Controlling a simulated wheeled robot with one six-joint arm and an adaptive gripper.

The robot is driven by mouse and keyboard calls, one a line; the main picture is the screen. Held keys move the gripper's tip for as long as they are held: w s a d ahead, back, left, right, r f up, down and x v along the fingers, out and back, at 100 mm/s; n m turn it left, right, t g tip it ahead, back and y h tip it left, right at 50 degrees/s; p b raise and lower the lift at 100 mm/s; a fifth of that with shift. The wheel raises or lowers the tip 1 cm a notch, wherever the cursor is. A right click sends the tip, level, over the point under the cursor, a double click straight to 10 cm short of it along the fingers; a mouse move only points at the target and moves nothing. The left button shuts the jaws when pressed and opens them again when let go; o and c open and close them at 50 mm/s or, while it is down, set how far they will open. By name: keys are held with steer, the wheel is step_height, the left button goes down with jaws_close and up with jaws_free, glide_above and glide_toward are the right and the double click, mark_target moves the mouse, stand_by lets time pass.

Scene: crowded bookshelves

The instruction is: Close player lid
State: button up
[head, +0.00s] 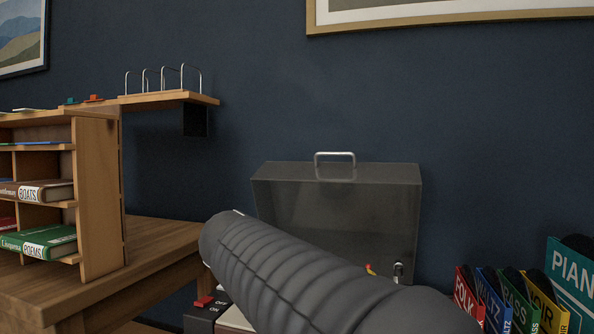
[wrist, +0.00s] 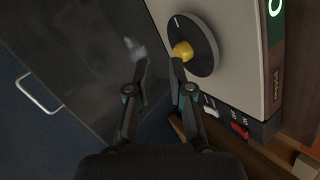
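The player's smoky, see-through lid (head: 335,205) stands raised against the dark blue wall in the head view, with a metal handle (head: 335,154) on its top edge. In the wrist view the lid (wrist: 85,50) is a dark panel at left, its handle (wrist: 40,93) at the far left. The player's pale deck (wrist: 245,50) lies at right, with a black disc with a yellow centre (wrist: 183,51) and a red switch (wrist: 239,130). My gripper (wrist: 159,68) has its fingers apart and empty, between lid and disc in the picture. My arm hides it and most of the player in the head view.
A wooden shelf unit (head: 100,200) with books stands on a wooden table (head: 160,240) at left, below a wall shelf with wire dividers (head: 170,98). Several coloured record sleeves (head: 520,300) stand at the lower right. The wall above the lid is clear up to a picture frame.

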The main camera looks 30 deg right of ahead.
steer(key=w+d+r+h, duration=0.4)
steer(key=w+r, duration=0.2)
steer(key=r, duration=0.3)
steer(key=h, duration=0.5)
glide_toward(331, 154)
steer(key=p+x, duration=0.3)
steer(key=x, duration=0.7)
steer(key=shift+w+d, duration=0.1)
steer(key=shift+d, duration=0.15)
jaws_close()
